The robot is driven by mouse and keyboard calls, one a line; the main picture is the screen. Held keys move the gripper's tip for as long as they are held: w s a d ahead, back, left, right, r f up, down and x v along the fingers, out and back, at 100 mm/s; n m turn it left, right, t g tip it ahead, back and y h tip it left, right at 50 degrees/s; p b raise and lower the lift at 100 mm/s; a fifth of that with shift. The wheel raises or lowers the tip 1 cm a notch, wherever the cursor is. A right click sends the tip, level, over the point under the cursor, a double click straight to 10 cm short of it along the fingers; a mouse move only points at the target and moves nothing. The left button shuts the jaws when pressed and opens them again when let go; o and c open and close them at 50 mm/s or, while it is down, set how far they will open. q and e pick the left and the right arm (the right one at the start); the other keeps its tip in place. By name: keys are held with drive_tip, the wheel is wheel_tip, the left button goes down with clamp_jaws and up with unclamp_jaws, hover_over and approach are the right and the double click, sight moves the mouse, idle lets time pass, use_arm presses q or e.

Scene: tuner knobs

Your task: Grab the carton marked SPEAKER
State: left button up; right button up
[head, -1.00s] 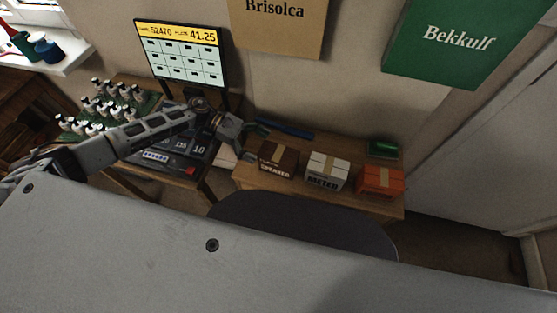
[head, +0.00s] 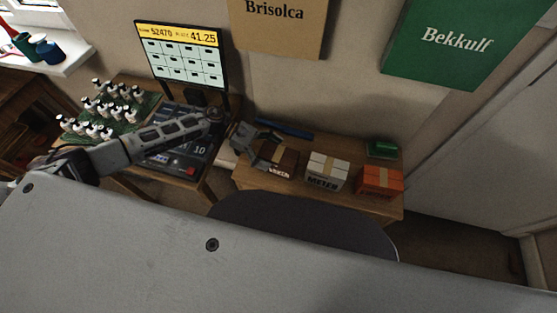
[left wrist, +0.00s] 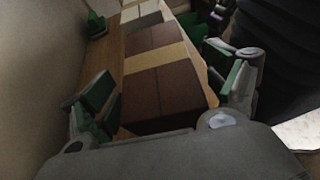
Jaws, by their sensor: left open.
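The brown carton marked SPEAKER (head: 283,170) sits at the left part of the wooden table in the head view, its label partly covered by my left gripper (head: 268,145). In the left wrist view the brown carton (left wrist: 166,92), with a tan tape strip, lies between the two green-padded fingers of my open left gripper (left wrist: 165,95). The fingers are on either side of its near end; I cannot tell whether they touch it. My right gripper is not seen.
A white METER carton (head: 327,172) and an orange carton (head: 380,181) stand to the right on the wooden table (head: 367,207). A green object (head: 382,149) lies behind the orange one, and a dark blue bar (head: 285,128) lies at the back. A dark chair back (head: 305,222) stands in front.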

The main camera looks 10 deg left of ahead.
use_arm(q)
drive_tip(key=shift+d+f, duration=0.25)
drive_tip(key=shift+d, duration=0.4)
drive_tip(key=shift+c, duration=0.3)
drive_tip(key=shift+s, duration=0.1)
drive_tip(key=c, duration=0.9)
